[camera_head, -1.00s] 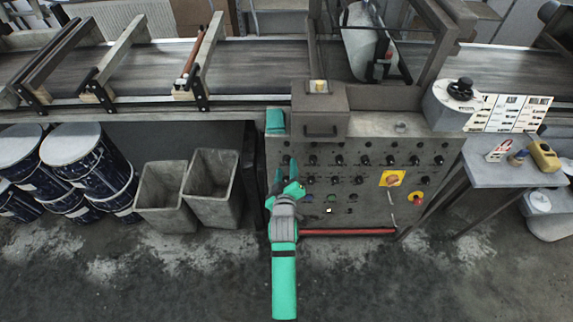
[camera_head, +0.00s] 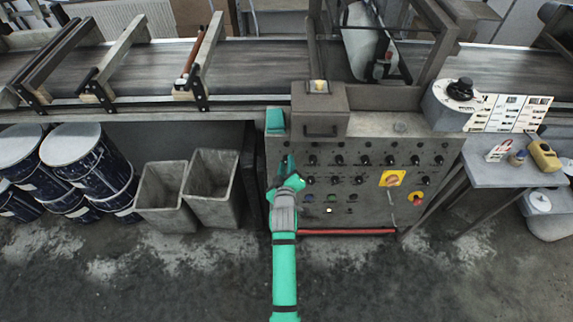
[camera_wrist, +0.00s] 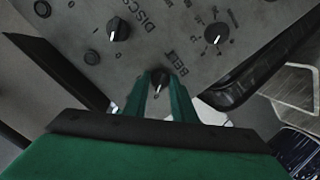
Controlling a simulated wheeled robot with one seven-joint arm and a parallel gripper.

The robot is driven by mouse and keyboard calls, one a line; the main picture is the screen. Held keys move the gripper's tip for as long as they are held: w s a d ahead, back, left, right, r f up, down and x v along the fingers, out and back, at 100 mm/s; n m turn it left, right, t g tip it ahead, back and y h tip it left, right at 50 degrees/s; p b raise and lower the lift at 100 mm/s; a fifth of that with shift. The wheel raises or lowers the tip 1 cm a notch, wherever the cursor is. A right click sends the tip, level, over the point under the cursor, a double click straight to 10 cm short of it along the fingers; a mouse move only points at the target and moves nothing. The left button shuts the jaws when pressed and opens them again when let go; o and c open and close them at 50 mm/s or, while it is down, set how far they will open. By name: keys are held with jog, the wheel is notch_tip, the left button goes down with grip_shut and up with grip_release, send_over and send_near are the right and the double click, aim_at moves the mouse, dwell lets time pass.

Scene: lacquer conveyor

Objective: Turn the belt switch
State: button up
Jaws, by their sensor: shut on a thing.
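The belt switch (camera_wrist: 160,78) is a black rotary knob with a pale pointer line, next to the label "BELT" in the wrist view. My gripper (camera_wrist: 160,95) has its two green fingers closed on this knob, one on each side. In the head view my gripper (camera_head: 287,168) reaches the left part of the grey control panel (camera_head: 340,225), and the belt knob is hidden behind it there.
Other black knobs sit close by, one near the label "DISCS" (camera_wrist: 118,30) and another (camera_wrist: 216,34) to the right. A yellow-backed switch (camera_head: 392,178) and a red-and-yellow one (camera_head: 416,198) are on the panel's right. Grey bins (camera_head: 212,190) stand left of the panel.

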jog(key=m+y, duration=0.1)
jog(key=m, duration=0.4)
jog(key=m+y, duration=0.1)
jog(key=m, duration=0.4)
jog(key=shift+d+f+m, duration=0.1)
jog(key=shift+d+m, duration=0.05)
jog(key=shift+m, duration=0.25)
dwell(0.7)
jog(key=o, duration=1.1)
jog(key=shift+c, duration=0.2)
jog(key=a+v, duration=0.1)
jog(key=v, duration=0.9)
jog(key=shift+s+d, duration=0.5)
